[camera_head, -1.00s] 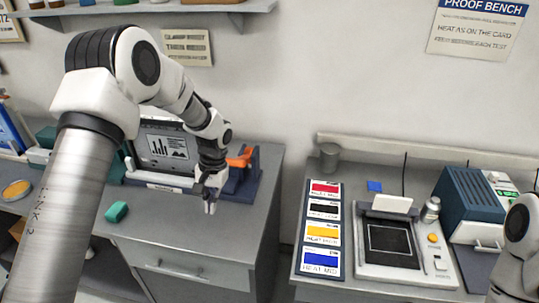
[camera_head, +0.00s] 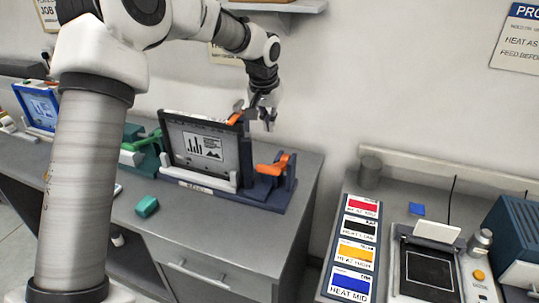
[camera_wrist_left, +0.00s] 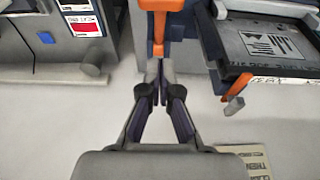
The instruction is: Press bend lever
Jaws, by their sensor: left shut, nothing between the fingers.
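An orange lever (camera_head: 272,166) stands on the right end of a navy unit (camera_head: 255,195) that holds a grey screen panel (camera_head: 200,150). In the wrist view the lever (camera_wrist_left: 160,20) shows at the top centre, just beyond my fingertips. A second orange piece (camera_head: 237,115) sits at the panel's top edge; it also shows in the wrist view (camera_wrist_left: 236,88). I cannot tell from a label which one is the bend lever. My left gripper (camera_head: 263,122) is shut and empty, above and behind the panel's right end. My right gripper is out of view.
A teal unit with a green lever (camera_head: 145,140) stands left of the panel. A teal block (camera_head: 147,206) lies on the grey counter (camera_head: 225,225). At right are colour cards (camera_head: 353,252) and a heating plate (camera_head: 430,270).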

